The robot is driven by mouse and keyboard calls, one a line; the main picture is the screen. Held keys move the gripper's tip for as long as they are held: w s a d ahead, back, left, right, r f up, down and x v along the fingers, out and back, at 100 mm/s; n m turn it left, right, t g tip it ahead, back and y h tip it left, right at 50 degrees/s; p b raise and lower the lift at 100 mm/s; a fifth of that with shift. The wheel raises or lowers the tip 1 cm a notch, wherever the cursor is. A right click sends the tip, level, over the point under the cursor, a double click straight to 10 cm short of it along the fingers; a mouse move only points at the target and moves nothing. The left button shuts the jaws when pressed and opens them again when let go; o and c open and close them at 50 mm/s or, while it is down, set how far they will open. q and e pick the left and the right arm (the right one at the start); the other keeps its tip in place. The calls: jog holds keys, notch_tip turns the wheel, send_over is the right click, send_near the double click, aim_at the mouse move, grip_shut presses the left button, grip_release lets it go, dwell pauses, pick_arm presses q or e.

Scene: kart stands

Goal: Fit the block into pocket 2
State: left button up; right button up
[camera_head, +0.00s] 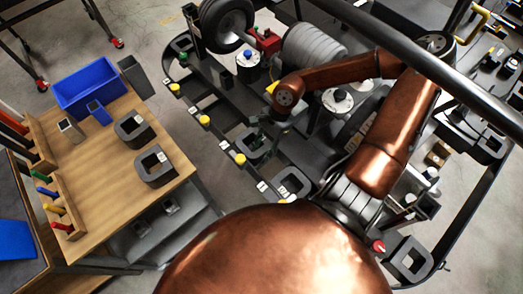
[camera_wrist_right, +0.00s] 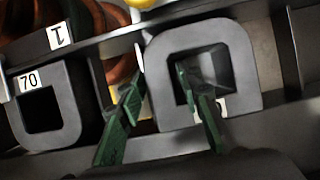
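A grey block with a square hole (camera_head: 272,140) stands at the rail of the kart stand, in the middle of the head view. It is large in the right wrist view (camera_wrist_right: 240,50). My right gripper (camera_head: 258,128) is over it, with green fingers (camera_wrist_right: 161,75). One finger reaches into the hole and the other is outside its left wall. Whether they press on the wall cannot be told. The head view does not settle how deep the block sits. A white label with a 1 (camera_wrist_right: 60,36) is left of it. My left gripper is not in view.
Similar blocks stand on the wooden table (camera_head: 133,128) (camera_head: 156,182). Another stands along the rail (camera_head: 294,178), and a block labelled 70 (camera_wrist_right: 66,75) is left in the wrist view. A blue bin (camera_head: 85,92) is at the table's back. Floor separates table and stand.

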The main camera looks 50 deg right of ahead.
jog(key=shift+o, duration=0.2)
jog(key=p+v, duration=0.7)
jog(key=v, duration=0.3)
jog(key=shift+r, duration=0.4)
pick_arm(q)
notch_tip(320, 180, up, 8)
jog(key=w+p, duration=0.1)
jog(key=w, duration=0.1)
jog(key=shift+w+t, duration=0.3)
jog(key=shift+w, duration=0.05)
pick_arm(e)
jog(key=shift+d+r, duration=0.3)
jog(key=shift+r, duration=0.35)
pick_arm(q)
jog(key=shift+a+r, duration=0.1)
